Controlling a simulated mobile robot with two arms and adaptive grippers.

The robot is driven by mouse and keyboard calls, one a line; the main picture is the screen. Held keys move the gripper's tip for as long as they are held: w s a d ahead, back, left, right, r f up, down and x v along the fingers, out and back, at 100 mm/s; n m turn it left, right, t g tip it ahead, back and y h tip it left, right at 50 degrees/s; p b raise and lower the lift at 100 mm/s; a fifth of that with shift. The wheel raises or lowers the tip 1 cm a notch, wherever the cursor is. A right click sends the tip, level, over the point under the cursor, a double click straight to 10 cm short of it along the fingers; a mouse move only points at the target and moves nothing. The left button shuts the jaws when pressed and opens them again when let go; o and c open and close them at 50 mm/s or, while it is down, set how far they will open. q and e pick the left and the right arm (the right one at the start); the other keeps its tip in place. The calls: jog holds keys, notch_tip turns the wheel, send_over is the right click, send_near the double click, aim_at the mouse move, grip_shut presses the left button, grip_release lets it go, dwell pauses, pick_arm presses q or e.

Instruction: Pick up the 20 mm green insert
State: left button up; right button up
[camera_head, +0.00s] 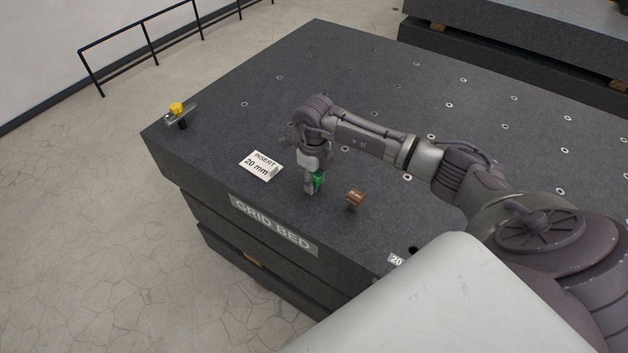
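The green insert (319,179) shows as a small green patch right at the fingers of my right gripper (313,185), near the front of the dark granite bed (237,110). The gripper points down over the bed, and its fingers hide part of the insert. I cannot tell whether the fingers are closed on it or only around it, nor whether it touches the bed. A white sign reading "INSERT 20 mm" (261,166) lies to the left of the gripper. My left gripper is not in view.
A small brown piece (355,197) stands close to the right of the gripper. A yellow-topped knob on a metal bar (177,110) sits at the bed's left corner. A "20" label (396,261) and a dark hole (414,250) are near the front edge. The back is clear apart from small holes.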

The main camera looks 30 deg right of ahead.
grip_shut()
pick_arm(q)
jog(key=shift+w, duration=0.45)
pick_arm(e)
jog(key=shift+r, duration=0.1)
